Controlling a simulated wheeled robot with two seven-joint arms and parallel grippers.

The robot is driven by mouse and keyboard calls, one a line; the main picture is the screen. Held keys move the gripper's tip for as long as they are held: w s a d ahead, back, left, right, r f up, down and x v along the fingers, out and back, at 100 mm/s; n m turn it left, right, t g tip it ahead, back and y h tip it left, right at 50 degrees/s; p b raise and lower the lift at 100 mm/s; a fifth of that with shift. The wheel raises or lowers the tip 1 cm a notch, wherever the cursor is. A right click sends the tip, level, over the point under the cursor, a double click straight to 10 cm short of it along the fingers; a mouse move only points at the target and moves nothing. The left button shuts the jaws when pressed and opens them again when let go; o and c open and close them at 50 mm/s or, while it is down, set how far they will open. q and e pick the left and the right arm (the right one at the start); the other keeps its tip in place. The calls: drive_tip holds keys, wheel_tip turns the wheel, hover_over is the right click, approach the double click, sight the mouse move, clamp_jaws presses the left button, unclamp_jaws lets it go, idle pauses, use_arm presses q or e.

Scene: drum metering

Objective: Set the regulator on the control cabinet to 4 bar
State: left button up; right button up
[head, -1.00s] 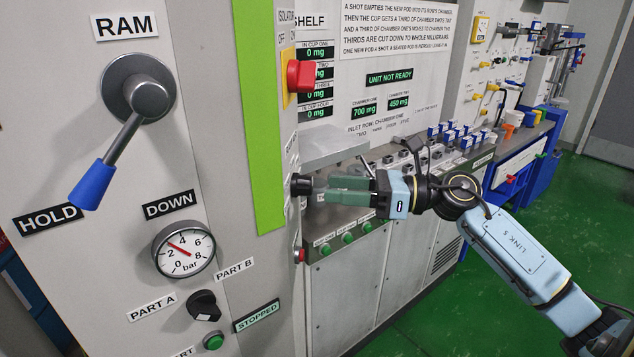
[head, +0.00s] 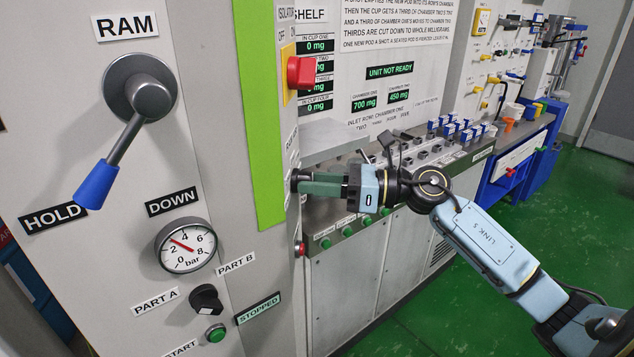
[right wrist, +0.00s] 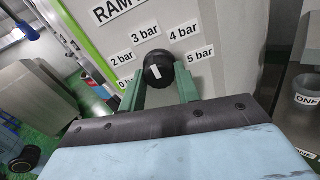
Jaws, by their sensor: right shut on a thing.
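The regulator is a black round knob (right wrist: 158,68) with a white mark, on the side face of the control cabinet (head: 215,110). Labels for 2, 3, 4 and 5 bar surround it in the right wrist view. Exactly which label the mark points to is hard to tell. My right gripper (right wrist: 161,76) is shut on the knob, with its green fingers on either side. In the head view this gripper (head: 302,183) reaches the knob from the right. The pressure gauge (head: 186,246) has its red needle near 2, short of 4. My left gripper is not in view.
The ram lever (head: 115,140) with a blue handle sticks out of the cabinet front. A red isolator switch (head: 300,73) sits above the regulator. A long counter with green buttons (head: 350,232) stands behind my right arm. Green floor lies open at right.

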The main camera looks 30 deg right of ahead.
drive_tip(key=shift+c, duration=0.4)
drive_tip(key=shift+r+m+p, duration=0.1)
drive_tip(key=shift+m+p, duration=3.7)
drive_tip(key=shift+m, duration=1.1)
drive_tip(key=o, duration=1)
drive_tip(key=shift+c, duration=0.2)
drive_tip(key=shift+s, duration=0.1)
